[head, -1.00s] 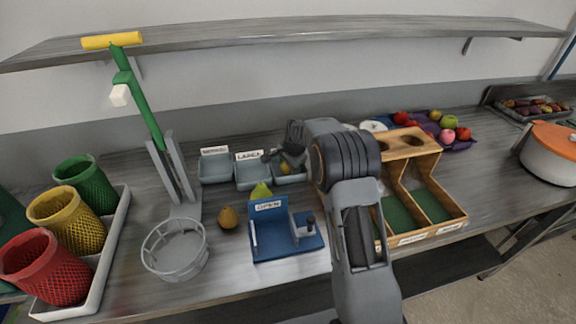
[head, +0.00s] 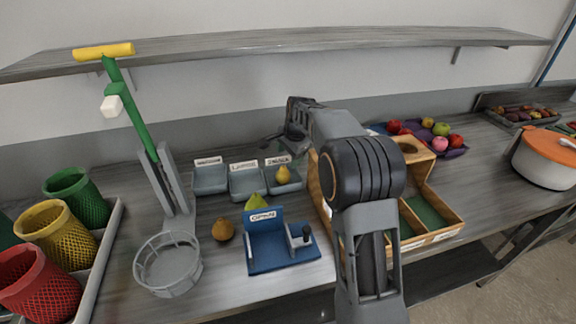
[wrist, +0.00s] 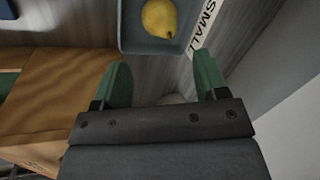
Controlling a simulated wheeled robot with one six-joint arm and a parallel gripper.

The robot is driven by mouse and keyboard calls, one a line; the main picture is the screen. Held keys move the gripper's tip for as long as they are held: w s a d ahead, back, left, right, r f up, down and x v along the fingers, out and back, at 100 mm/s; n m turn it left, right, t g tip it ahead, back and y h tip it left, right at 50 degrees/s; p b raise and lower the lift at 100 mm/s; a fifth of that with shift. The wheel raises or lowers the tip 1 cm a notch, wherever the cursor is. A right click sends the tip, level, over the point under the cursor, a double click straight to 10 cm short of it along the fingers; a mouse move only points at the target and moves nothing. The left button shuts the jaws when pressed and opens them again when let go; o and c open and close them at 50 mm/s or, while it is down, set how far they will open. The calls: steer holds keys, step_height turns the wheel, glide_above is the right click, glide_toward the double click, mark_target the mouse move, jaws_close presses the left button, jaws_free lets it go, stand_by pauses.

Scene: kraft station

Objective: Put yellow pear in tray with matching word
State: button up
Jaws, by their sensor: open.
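The yellow pear (head: 282,174) lies in the right-hand small grey tray (head: 289,187). The wrist view shows the yellow pear (wrist: 159,18) inside the tray (wrist: 128,40), whose label (wrist: 205,22) reads SMALL. The left grey tray (head: 210,181) and middle grey tray (head: 246,184) look empty; their labels are blurred, the middle one seeming to read LARGE. My gripper (wrist: 162,64) is open and empty, with its green fingers apart and clear of the pear. In the head view my gripper (head: 280,142) is raised behind the right tray, partly blurred against the counter.
A green pear (head: 255,202) and a brownish pear (head: 222,230) sit near the blue OPEN fixture (head: 275,250). A wire basket (head: 168,264) stands left. A wooden divided box (head: 432,238) stands right, close to my arm. A shelf (head: 300,40) runs above.

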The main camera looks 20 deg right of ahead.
steer(key=s+a+r+n+t+h, duration=0.1)
steer(key=s+n, duration=1.2)
steer(key=s, duration=1.7)
steer(key=shift+s+a+r, duration=0.2)
steer(key=shift+s+a, duration=0.1)
steer(key=shift+a, duration=0.1)
